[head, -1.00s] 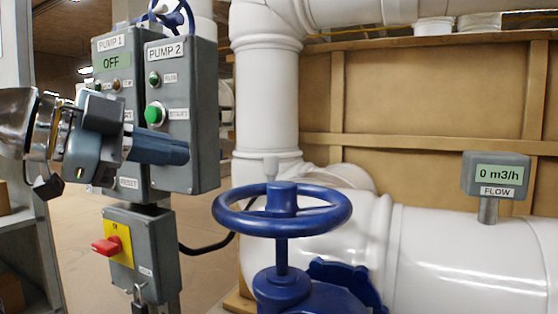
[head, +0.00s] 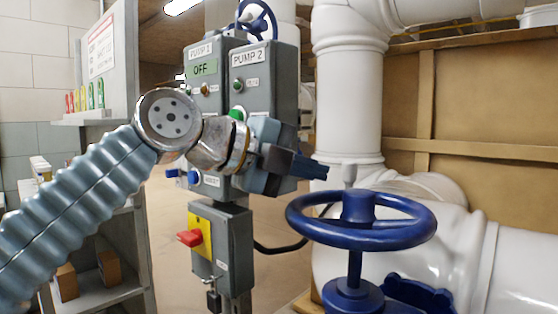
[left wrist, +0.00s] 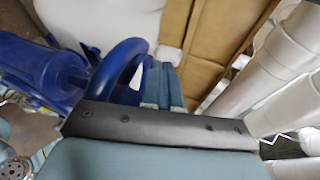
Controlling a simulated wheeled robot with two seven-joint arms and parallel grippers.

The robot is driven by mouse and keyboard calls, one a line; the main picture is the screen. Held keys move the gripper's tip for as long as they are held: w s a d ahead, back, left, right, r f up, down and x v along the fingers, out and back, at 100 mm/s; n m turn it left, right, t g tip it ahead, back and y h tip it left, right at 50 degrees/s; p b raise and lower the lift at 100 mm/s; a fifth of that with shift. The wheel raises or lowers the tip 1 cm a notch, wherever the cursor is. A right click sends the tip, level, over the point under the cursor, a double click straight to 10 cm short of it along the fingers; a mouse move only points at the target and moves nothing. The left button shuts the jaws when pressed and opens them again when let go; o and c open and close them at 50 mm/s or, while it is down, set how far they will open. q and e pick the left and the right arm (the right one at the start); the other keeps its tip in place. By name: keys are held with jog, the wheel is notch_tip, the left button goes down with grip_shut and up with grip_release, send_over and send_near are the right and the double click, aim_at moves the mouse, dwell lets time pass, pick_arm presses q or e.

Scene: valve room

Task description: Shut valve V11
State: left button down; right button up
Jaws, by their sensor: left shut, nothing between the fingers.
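A large blue handwheel (head: 362,241) on a blue valve body (head: 352,297) stands upright in front of the white pipes at right of the head view. No V11 label is readable. My left gripper (head: 316,168) is shut and empty, level with the wheel's upper left side and in front of the pump boxes. In the left wrist view, the gripper's fingers (left wrist: 163,88) point past the blue wheel rim (left wrist: 127,52); whether they touch it I cannot tell. A second, smaller blue handwheel (head: 258,22) sits high behind the pump boxes. My right gripper is not in view.
The PUMP 1 box (head: 205,90) reads OFF, beside the PUMP 2 box (head: 275,95). Below hangs a box with a red switch (head: 190,238) and a padlock (head: 213,299). Grey shelving (head: 110,285) stands at left. White pipes (head: 350,100) run behind the wheel.

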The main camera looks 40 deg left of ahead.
aim_at(345, 169)
pick_arm(q)
jog(key=shift+w+d, duration=0.3)
jog(key=shift+w, duration=0.4)
jog(key=shift+w+d, duration=0.3)
jog(key=shift+w, duration=0.35)
jog(key=shift+w+d+m+g+h, duration=0.35)
jog(key=shift+w+m+g+h, duration=0.2)
jog(key=shift+m+h, duration=0.25)
jog(key=shift+w+d+b, duration=0.2)
jog(key=shift+b, duration=0.1)
